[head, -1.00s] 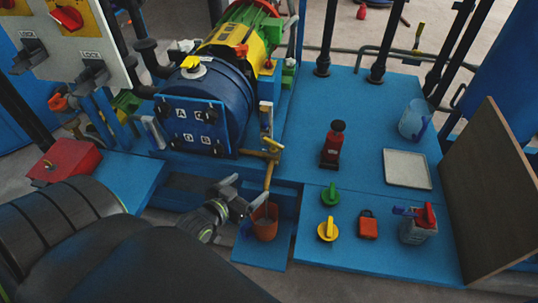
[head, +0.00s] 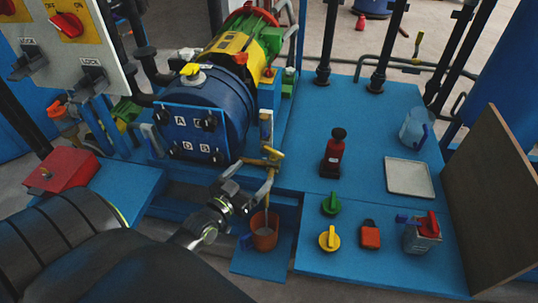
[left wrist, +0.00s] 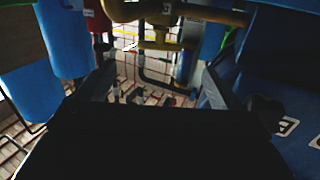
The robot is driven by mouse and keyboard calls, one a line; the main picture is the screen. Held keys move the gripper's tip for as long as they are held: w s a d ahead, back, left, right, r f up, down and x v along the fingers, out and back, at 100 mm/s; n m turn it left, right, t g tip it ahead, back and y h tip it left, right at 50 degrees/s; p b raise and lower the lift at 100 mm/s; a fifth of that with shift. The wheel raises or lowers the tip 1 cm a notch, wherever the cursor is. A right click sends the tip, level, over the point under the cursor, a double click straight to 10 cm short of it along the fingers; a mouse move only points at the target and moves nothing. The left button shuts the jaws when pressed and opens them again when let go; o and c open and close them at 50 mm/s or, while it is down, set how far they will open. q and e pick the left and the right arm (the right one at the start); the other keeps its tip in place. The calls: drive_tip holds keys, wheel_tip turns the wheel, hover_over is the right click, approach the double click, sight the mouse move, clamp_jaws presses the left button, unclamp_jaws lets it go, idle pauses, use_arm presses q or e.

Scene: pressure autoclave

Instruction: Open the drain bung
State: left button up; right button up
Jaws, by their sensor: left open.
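The blue autoclave vessel (head: 205,110) has a square front plate with lettered corners. A brass drain fitting with a yellow handle (head: 272,155) stands at its lower right; I cannot make out the bung separately. A thin tan spout or stream runs down from it into an orange cup (head: 265,232). My left gripper (head: 243,192) is open and empty, just below and left of the fitting, with no clear contact. In the left wrist view, brass pipework (left wrist: 165,14) crosses the top, beyond my open fingers (left wrist: 155,88). My right gripper is not in view.
On the blue deck to the right are a red bottle-like item (head: 334,152), a pale tray (head: 409,178), a clear jug (head: 414,130), green (head: 331,204) and yellow (head: 329,239) knobs, and a red padlock (head: 370,235). A brown board (head: 495,205) stands at the right.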

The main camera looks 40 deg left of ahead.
sight(273, 153)
use_arm(q)
drive_tip(key=w, duration=0.9)
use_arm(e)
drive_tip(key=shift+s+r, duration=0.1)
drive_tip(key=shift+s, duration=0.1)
use_arm(q)
drive_tip(key=c, duration=1)
drive_tip(key=shift+r+p, duration=0.2)
drive_tip(key=shift+p, duration=0.7)
drive_tip(key=n+y+p, duration=0.1)
drive_tip(key=y+p, duration=0.1)
drive_tip(key=p, duration=0.4)
drive_tip(key=shift+d+r, duration=0.1)
drive_tip(key=shift+r, duration=0.05)
drive_tip(key=shift+n+y+p, duration=0.4)
drive_tip(key=shift+p, duration=0.5)
drive_tip(key=shift+f, duration=0.3)
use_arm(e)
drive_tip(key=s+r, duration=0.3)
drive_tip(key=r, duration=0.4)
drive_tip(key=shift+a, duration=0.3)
